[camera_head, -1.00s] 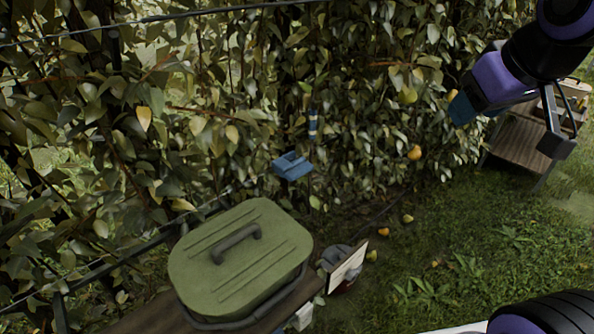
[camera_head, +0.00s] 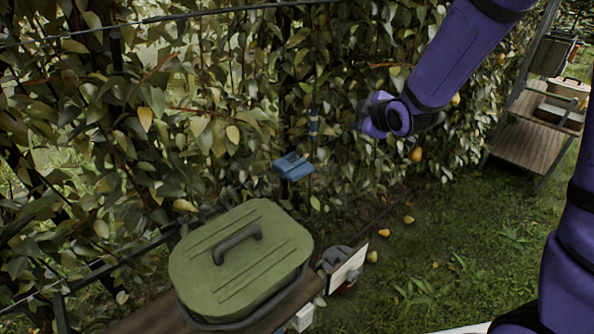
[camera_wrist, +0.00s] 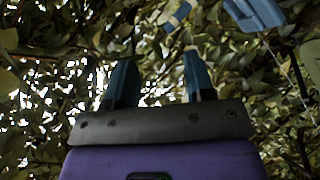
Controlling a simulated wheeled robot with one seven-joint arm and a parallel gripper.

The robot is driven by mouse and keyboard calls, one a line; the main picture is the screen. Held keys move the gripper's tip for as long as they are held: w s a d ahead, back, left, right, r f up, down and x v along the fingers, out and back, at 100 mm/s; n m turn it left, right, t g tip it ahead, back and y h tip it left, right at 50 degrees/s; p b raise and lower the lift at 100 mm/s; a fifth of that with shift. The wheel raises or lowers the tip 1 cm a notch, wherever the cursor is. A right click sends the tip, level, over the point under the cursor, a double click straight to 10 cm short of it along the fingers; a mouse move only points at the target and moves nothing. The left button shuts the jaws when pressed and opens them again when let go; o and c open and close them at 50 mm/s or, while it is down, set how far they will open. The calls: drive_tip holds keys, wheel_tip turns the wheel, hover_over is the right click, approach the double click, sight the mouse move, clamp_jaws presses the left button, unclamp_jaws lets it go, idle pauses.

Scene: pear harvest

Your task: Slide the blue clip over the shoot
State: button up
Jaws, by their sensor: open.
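A blue blocky piece with a groove on top, which looks like the clip (camera_head: 293,166), is in front of the hedge near the middle of the head view. Just above it is a thin upright stem, likely the shoot, with a blue and pale band (camera_head: 313,122). In the wrist view the blocky piece (camera_wrist: 255,12) is cut off at the top right and the band (camera_wrist: 178,15) is at the top. My gripper (camera_wrist: 159,80) is open, with leaves and no held object between its two blue fingers. In the head view the gripper is right of the band, its fingers mostly hidden.
A green lidded box (camera_head: 240,260) stands on a wooden bench at the lower left. A wooden shelf stand (camera_head: 527,145) is at the right. Dense leafy hedge and wires fill the back. A pear (camera_head: 416,154) hangs right of the clip, and several lie on the grass.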

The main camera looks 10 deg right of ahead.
drive_tip(key=w+a+f+n+t+y, duration=0.1)
drive_tip(key=a+f+n+y, duration=0.15)
drive_tip(key=f, duration=0.25)
drive_tip(key=w+a+f+n+y, duration=0.1)
drive_tip(key=w+a+f+n, duration=0.15)
drive_tip(key=f, duration=0.35)
drive_tip(key=n+t+y, duration=0.1)
drive_tip(key=n+y, duration=0.3)
drive_tip(key=n, duration=0.2)
approach(297, 170)
drive_tip(key=f, duration=0.1)
drive_tip(key=x, duration=1.1)
drive_tip(key=shift+w+d, duration=0.35)
drive_tip(key=shift+c, duration=0.5)
clamp_jaws()
drive_tip(key=w+d, duration=0.4)
drive_tip(key=d, duration=0.2)
drive_tip(key=shift+w+d, duration=0.25)
drive_tip(key=shift+w, duration=0.05)
drive_tip(key=shift+o, duration=0.5)
unclamp_jaws()
drive_tip(key=shift+w+d, duration=0.1)
drive_tip(key=shift+d, duration=0.05)
